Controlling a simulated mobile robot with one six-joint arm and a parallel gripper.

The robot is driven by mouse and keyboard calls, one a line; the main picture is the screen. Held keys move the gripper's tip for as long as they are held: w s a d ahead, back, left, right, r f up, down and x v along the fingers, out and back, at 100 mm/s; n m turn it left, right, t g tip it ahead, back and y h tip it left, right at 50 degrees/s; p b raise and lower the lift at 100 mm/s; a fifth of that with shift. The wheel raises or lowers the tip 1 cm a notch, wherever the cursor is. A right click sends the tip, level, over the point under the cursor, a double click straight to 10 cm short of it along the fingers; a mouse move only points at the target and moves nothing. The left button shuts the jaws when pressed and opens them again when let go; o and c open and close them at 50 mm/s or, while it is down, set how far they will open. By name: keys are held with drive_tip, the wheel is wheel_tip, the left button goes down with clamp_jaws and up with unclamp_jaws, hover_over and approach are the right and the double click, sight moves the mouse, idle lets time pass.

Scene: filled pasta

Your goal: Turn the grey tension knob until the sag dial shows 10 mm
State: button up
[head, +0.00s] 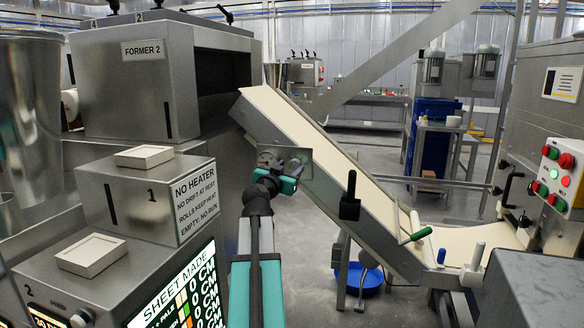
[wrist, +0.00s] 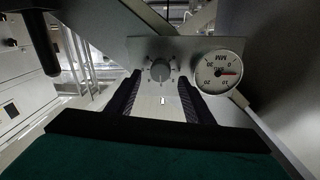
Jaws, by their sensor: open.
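The grey tension knob (wrist: 160,70) sits on a flat grey metal plate (wrist: 145,46), with marks around it. In the wrist view it shows between and just beyond the fingertips of my gripper (wrist: 159,84). The two dark fingers are spread apart; I cannot tell whether they touch the knob. The round white sag dial (wrist: 219,71) is right of the knob and looks upside down; its red needle points right, but the figures are too small to read surely. In the head view my gripper (head: 277,182) is at the plate (head: 299,155) on the conveyor's side and partly covers it.
The sloping conveyor (head: 330,160) carries a pale pasta sheet down to the right. A black handle (head: 350,198) stands out beside it, right of my gripper. The Former 2 machine (head: 160,85) and a labelled box (head: 148,200) are on the left. A blue bowl (head: 366,280) is below the conveyor.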

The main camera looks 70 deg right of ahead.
sight(295, 165)
drive_tip(key=shift+d, duration=1.4)
drive_tip(key=shift+c, duration=0.4)
drive_tip(key=shift+w, duration=0.1)
drive_tip(key=c, duration=1)
drive_tip(key=shift+o, duration=0.2)
drive_tip(key=shift+f+n, duration=0.1)
drive_tip(key=shift+n, duration=0.3)
drive_tip(key=n+b, duration=0.1)
drive_tip(key=n, duration=0.2)
drive_tip(key=shift+b, duration=0.4)
drive_tip(key=n, duration=0.4)
drive_tip(key=shift+n, duration=0.4)
drive_tip(key=shift+w, duration=0.1)
